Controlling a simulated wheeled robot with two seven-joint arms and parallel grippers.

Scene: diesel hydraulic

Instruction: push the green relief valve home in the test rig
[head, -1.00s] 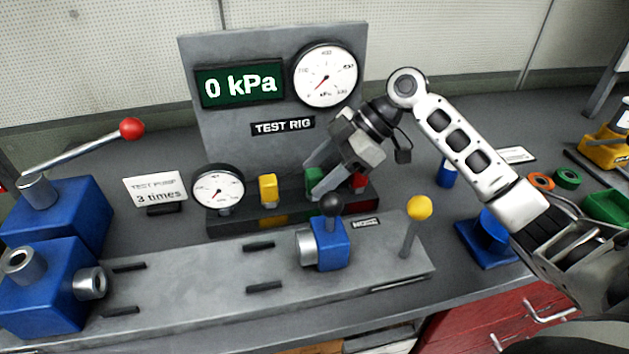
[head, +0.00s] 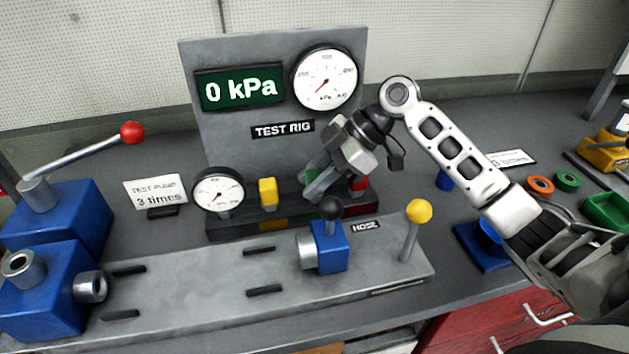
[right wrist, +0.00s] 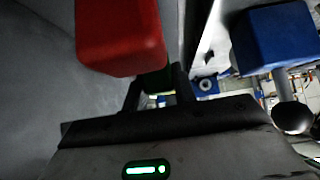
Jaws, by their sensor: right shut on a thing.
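The green relief valve (head: 309,177) is at the base of the grey test rig (head: 222,138), between a yellow block (head: 268,192) and a red block (head: 359,184). My right gripper (head: 316,188) is shut on the green valve, and its fingers hide much of it. In the right wrist view, a bit of the green valve (right wrist: 156,82) shows between the fingertips, with the red block (right wrist: 120,38) close beside them. I cannot tell how deep the valve sits. The rig's display reads 0 kPa. My left gripper is not in view.
A blue block with a black knob (head: 331,246) and a yellow-knobbed lever (head: 411,231) stand on the grey bench plate in front of the rig. A small gauge (head: 218,190) stands left of the yellow block. A red-knobbed pump lever (head: 90,150) is at far left.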

